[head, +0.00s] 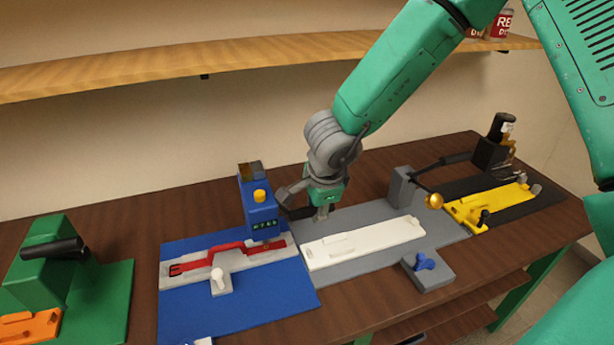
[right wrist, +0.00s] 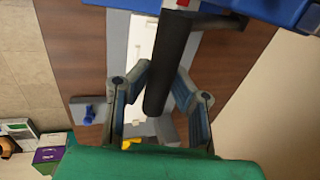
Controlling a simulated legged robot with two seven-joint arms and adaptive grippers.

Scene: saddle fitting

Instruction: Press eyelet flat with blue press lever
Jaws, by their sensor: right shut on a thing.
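The blue press (head: 257,215) stands at the back of a blue mat, with a yellow knob on top. Its black lever (right wrist: 178,45) reaches out to the press's right side and is a dark bar in the right wrist view. My right gripper (head: 309,207) is beside the press, shut on the lever; its fingers (right wrist: 163,82) flank the bar in the right wrist view. A red strap (head: 225,254) lies in a grey fixture (head: 193,275) in front of and partly below the press. The eyelet is too small to make out. My left gripper is not in view.
A white strip (head: 365,242) on a grey plate lies right of the mat, near a blue-knobbed block (head: 427,268). A green press (head: 50,260) stands at left, a yellow fixture (head: 490,206) at right. A shelf (head: 200,67) runs along the wall.

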